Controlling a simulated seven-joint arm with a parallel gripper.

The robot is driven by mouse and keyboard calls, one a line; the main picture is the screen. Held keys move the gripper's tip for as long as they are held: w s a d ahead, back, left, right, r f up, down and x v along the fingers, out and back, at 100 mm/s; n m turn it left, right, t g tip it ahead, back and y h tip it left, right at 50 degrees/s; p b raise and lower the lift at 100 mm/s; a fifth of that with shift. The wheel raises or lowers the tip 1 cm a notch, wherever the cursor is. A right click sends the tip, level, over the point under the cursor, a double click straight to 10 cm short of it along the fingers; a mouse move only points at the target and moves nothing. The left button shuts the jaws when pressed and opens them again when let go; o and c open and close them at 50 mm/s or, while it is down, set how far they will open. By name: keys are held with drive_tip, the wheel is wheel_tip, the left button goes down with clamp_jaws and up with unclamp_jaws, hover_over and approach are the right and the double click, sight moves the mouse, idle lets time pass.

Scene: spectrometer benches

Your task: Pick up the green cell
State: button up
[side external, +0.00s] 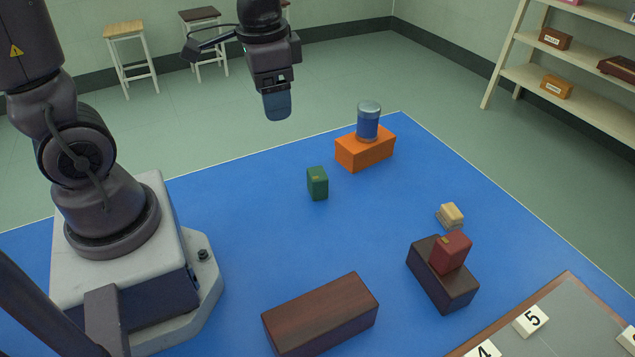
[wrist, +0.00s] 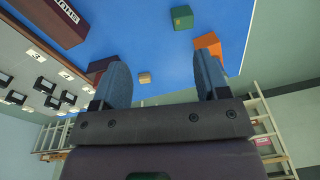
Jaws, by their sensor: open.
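The green cell (side external: 317,184) is a small green block standing upright on the blue mat (side external: 250,215), left of the orange block. It also shows in the wrist view (wrist: 182,18) near the top, beyond the fingertips. My gripper (side external: 277,105) is high above the mat, up and left of the green cell in the side view. In the wrist view my gripper (wrist: 162,65) has its two blue fingers apart with nothing between them.
An orange block (side external: 365,152) bears a blue glass cylinder (side external: 368,122). A dark block (side external: 442,278) bears a red cell (side external: 451,253). A beige piece (side external: 450,215) and a long brown block (side external: 320,314) lie on the mat. A numbered board (side external: 565,318) is at lower right. The mat around the green cell is clear.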

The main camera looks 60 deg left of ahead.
sight(317, 173)
drive_tip(key=w+a+f+m, duration=0.1)
drive_tip(key=w+f+m, duration=0.2)
drive_tip(key=f+m, duration=0.1)
drive_tip(key=w+a+f+m, duration=0.2)
drive_tip(key=w+f+m, duration=0.1)
drive_tip(key=m, duration=0.3)
drive_tip(key=w+a+f+m+g, duration=0.1)
drive_tip(key=w+a+f+m, duration=0.1)
drive_tip(key=f+m, duration=0.4)
drive_tip(key=shift+w, duration=0.9)
drive_tip(key=shift+w+m, duration=0.1)
drive_tip(key=shift+m, duration=0.9)
wheel_tip(317, 173, down, 7)
drive_tip(key=shift+f, duration=0.2)
drive_tip(key=shift+d+f, duration=0.2)
drive_tip(key=shift+f, duration=1.2)
drive_tip(key=shift+d+f, duration=0.15)
drive_tip(key=shift+f, duration=1.2)
drive_tip(key=c, duration=1.1)
